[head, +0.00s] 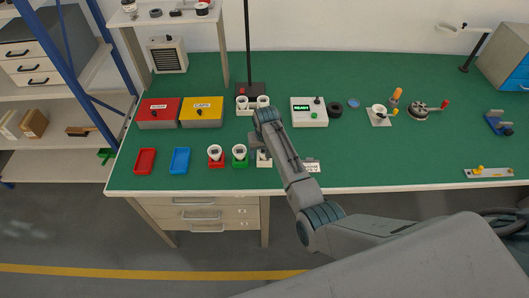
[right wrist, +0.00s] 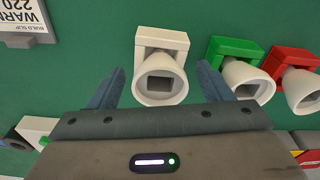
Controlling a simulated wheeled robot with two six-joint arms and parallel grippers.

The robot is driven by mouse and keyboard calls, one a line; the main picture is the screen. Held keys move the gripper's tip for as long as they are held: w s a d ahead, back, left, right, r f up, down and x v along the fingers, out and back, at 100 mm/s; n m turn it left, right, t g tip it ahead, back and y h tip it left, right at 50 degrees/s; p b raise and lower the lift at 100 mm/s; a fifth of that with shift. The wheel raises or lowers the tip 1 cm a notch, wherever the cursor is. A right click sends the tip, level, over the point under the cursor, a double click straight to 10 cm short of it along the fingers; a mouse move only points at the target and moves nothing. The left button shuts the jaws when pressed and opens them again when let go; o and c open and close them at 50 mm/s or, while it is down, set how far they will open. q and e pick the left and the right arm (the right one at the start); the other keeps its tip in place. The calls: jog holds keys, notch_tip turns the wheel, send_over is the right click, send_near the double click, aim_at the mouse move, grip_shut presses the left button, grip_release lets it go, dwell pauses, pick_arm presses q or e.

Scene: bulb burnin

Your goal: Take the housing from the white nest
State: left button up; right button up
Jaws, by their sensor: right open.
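The white nest (right wrist: 162,38) stands on the green bench mat, with a white cone-shaped housing (right wrist: 160,79) in it. In the head view the white nest (head: 262,163) is partly hidden by my right gripper (head: 257,143). In the right wrist view my right gripper (right wrist: 161,72) is open, with one finger on each side of the housing. The fingers look apart from it, and nothing is held. My left gripper is not in view.
A green nest (right wrist: 236,47) and a red nest (right wrist: 291,56), each with a white housing, stand beside the white nest. A build slip card (right wrist: 24,20) lies on the other side. Behind my gripper are a white double holder (head: 243,105) and a READY tester (head: 309,117).

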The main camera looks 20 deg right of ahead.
jog(key=c, duration=1)
jog(key=shift+c, duration=0.2)
notch_tip(320, 180, up, 14)
jog(key=p, duration=0.2)
jog(key=shift+r+p, duration=0.25)
jog(key=shift+p, duration=0.05)
